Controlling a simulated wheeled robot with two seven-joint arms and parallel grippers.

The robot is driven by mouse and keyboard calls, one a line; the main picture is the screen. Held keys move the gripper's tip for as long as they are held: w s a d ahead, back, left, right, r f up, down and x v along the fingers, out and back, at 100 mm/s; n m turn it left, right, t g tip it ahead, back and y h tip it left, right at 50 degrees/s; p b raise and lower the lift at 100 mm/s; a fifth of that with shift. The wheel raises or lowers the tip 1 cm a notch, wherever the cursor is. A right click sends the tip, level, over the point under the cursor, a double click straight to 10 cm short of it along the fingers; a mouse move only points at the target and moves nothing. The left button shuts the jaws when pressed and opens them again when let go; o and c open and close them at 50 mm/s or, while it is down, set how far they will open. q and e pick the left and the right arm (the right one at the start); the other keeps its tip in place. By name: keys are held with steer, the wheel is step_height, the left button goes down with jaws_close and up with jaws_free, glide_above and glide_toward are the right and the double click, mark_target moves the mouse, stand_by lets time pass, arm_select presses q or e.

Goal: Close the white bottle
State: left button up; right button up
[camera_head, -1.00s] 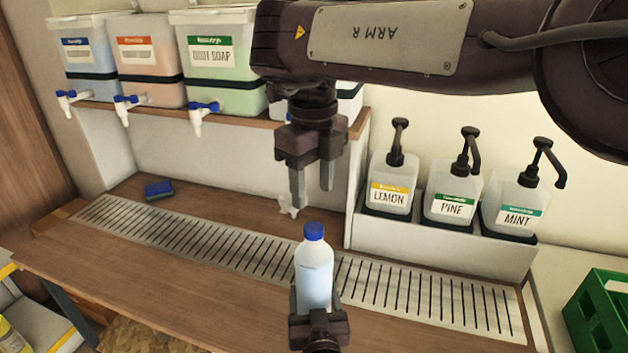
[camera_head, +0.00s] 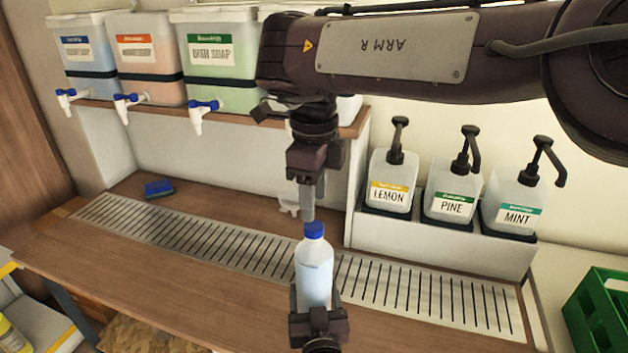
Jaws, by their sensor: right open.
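Several drums with taps, one a green-labelled drum (camera_head: 218,65), stand on the shelf behind. Lemon (camera_head: 388,190), Pine (camera_head: 452,200) and Mint (camera_head: 513,212) pump bottles stand in a rack at right. A blue sponge (camera_head: 159,188) lies left. A green crate (camera_head: 600,310) is far right.

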mark_target(314, 225)
steer(key=shift+f, duration=2.7)
steer(key=shift+c, duration=0.3)
